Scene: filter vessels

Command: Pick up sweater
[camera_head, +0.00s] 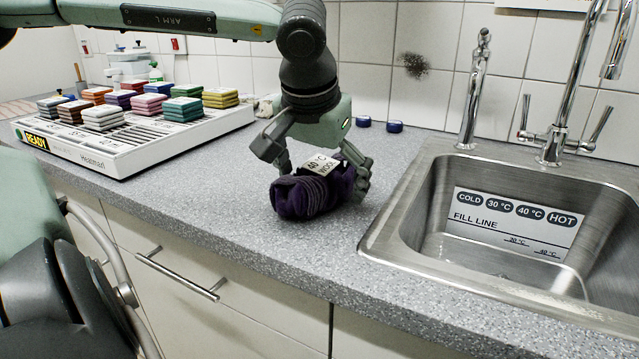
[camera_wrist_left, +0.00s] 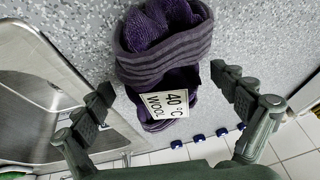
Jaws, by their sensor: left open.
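The sweater (camera_head: 300,199) is a folded dark purple knit bundle on the grey speckled counter, left of the sink. A white tag on it reads "40 °C WOOL". In the left wrist view the sweater (camera_wrist_left: 155,60) shows ribbed bands and its tag faces the camera. My left gripper (camera_head: 322,180) is open and reaches down over the sweater, with one finger on each side of it. In the left wrist view the open fingers (camera_wrist_left: 165,100) flank the tagged end, with gaps between fingers and cloth. My right gripper is not in view.
A steel sink (camera_head: 400,220) with a temperature sign (camera_head: 513,222) is at the right, with taps (camera_head: 560,130) behind it. A white tray (camera_head: 150,150) with several coloured folded stacks stands at the left. Small blue caps (camera_head: 394,127) lie by the tiled wall. The counter's front is clear.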

